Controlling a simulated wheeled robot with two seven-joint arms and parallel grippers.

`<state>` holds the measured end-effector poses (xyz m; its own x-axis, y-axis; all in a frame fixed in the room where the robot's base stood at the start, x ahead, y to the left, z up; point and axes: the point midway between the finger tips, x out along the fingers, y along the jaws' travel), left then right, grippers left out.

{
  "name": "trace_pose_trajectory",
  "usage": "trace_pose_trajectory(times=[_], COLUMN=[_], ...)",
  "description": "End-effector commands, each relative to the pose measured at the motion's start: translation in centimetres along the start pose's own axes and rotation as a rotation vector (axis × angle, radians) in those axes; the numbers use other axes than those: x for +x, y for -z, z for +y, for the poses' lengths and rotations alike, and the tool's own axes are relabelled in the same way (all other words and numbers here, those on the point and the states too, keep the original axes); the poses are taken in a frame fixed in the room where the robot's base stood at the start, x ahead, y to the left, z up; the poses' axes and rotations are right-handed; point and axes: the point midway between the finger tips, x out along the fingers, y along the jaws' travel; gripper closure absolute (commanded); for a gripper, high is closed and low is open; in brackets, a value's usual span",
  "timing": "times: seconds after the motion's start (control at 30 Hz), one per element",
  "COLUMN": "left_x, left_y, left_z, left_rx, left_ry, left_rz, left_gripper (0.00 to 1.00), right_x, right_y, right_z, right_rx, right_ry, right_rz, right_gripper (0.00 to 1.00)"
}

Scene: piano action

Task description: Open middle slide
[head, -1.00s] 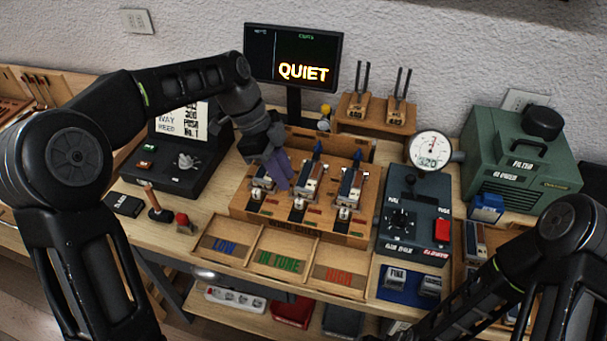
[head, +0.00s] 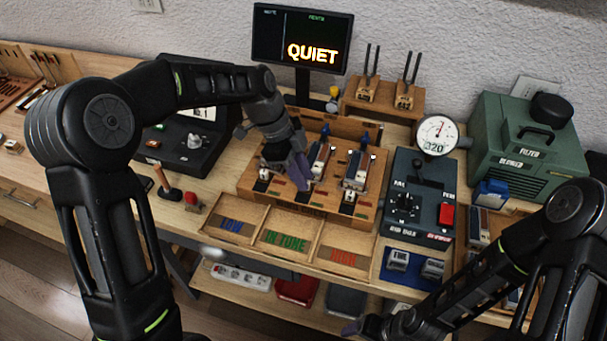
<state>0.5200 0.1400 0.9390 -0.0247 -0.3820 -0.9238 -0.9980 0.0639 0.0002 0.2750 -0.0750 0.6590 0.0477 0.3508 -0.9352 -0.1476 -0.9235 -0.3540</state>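A wooden rack (head: 318,204) on the bench holds three small units side by side with metal and dark slide parts. The middle unit (head: 320,160) stands upright in the rack, and the right unit (head: 357,168) is clear of my arms. The left unit is largely hidden behind my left gripper (head: 298,170). That gripper points down with its purple fingers just left of the middle unit; I cannot tell whether they touch it or how far apart they are. My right gripper (head: 354,328) is low at the bottom edge, away from the rack, its fingers barely showing.
Three trays marked LOW, IN TUNE (head: 285,241) and HIGH lie in front of the rack. A dark control box (head: 418,205) with a red button and a dial gauge (head: 436,134) stand to the right. A monitor (head: 302,40) reading QUIET stands behind.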

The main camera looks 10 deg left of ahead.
Motion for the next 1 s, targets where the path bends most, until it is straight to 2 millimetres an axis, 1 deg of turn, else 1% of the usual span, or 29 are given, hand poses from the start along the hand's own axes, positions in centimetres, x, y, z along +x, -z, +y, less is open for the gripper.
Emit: trace_pose_trajectory(times=[0.13,0.37,0.63,1.0], left_x=[0.81,0.84,0.81,0.77], left_y=[0.02,0.0,0.01,0.01], left_z=[0.05,0.02,0.01,0.0], left_rx=[0.0,0.0,0.0,0.0], left_ry=[-0.001,0.0,0.0,0.001], left_rz=[0.0,0.0,0.0,0.0], left_gripper=[0.78,0.78,1.0,1.0], right_x=[-0.14,-0.1,-0.11,-0.12], right_y=[-0.03,-0.03,-0.03,-0.03], right_z=[-0.03,-0.02,-0.03,-0.03], right_rx=[0.001,0.0,0.0,0.0], right_ry=[-0.001,-0.001,-0.001,0.0], right_rz=[-0.001,-0.001,-0.001,-0.001], right_gripper=[0.3,0.3,0.3,0.3])
